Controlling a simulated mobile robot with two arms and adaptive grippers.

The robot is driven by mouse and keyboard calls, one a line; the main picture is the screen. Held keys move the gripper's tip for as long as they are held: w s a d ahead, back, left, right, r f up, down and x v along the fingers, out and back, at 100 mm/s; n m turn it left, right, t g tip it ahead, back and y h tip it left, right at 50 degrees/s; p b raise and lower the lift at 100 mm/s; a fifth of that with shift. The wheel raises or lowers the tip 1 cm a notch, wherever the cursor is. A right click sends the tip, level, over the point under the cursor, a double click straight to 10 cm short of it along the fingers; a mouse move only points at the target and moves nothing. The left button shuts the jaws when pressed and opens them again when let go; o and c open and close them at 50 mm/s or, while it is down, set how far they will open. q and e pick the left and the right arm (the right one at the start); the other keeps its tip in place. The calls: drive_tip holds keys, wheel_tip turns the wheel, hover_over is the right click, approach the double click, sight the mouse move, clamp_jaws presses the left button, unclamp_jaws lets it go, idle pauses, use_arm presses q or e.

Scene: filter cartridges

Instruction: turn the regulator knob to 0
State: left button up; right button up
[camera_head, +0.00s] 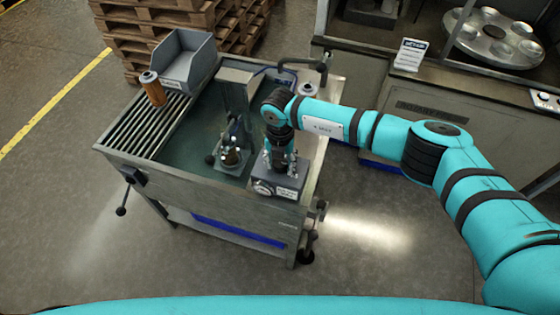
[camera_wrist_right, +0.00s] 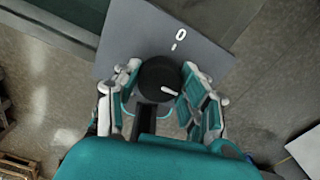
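The regulator knob (camera_wrist_right: 157,78) is a round black knob on a grey panel (camera_wrist_right: 118,40) in the right wrist view. Its white pointer line points to the lower right, away from the printed 0 and its tick mark (camera_wrist_right: 180,35) at the top. My right gripper (camera_wrist_right: 160,74) has one finger on each side of the knob, with the fingertips close against it. In the head view my right gripper (camera_head: 281,166) points down at the grey regulator box (camera_head: 284,190) on the cart's front edge and hides the knob. My left gripper is in neither view.
The metal cart (camera_head: 190,187) holds a basin with a dark fixture (camera_head: 232,155). An orange cartridge (camera_head: 152,88) stands on the slatted rack by a grey bin (camera_head: 185,62). Pallets (camera_head: 150,35) are behind; a bench with a round carousel (camera_head: 500,38) is at right.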

drive_tip(key=c, duration=0.3)
drive_tip(key=shift+f+n+b, duration=0.15)
drive_tip(key=shift+n+b, duration=0.55)
drive_tip(key=shift+b, duration=0.35)
drive_tip(key=shift+c, duration=0.2)
drive_tip(key=n+b, duration=1.3)
drive_tip(key=b, duration=0.4)
drive_tip(key=shift+n+b, duration=1.55)
drive_tip(key=shift+n, duration=0.25)
drive_tip(key=shift+r, duration=0.2)
drive_tip(key=o, duration=1.2)
